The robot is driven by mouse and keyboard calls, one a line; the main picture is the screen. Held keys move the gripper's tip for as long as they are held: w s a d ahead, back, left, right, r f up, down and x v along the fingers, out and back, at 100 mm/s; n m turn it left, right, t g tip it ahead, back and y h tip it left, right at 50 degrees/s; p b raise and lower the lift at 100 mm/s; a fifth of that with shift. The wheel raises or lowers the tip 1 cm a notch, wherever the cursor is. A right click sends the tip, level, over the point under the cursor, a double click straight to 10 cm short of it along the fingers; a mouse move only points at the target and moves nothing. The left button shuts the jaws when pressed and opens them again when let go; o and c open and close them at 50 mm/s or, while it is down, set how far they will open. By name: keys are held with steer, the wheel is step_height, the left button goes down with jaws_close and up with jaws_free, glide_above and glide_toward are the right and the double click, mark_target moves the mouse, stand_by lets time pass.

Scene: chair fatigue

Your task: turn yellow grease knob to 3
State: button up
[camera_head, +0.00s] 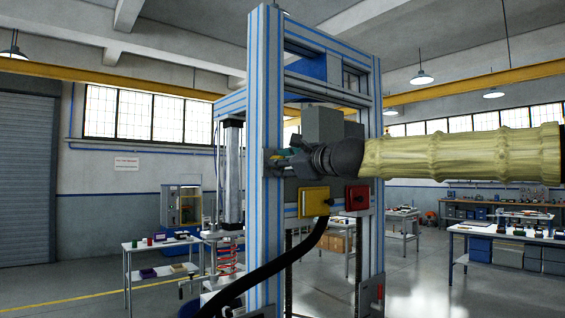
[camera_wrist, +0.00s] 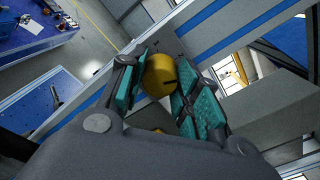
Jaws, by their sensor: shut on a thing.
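The yellow knob (camera_wrist: 159,76) sits between the two teal-padded fingers of my gripper (camera_wrist: 160,88) in the wrist view. A dark pointer mark shows on the knob's face. The pads appear to touch its sides, and my gripper is shut on it. In the head view my gripper (camera_head: 285,159) reaches the left post of the blue-striped frame (camera_head: 266,110), and the knob is hidden there.
A yellow box (camera_head: 313,201) and a red box (camera_head: 358,197) are fixed to the frame below my arm. Side tables with small items (camera_head: 160,243) stand at left, and workbenches (camera_head: 505,232) at right.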

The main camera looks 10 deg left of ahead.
steer(key=shift+f+m, duration=0.1)
steer(key=shift+m, duration=3.5)
steer(key=o, duration=1)
steer(key=shift+o, duration=0.2)
steer(key=v, duration=1.2)
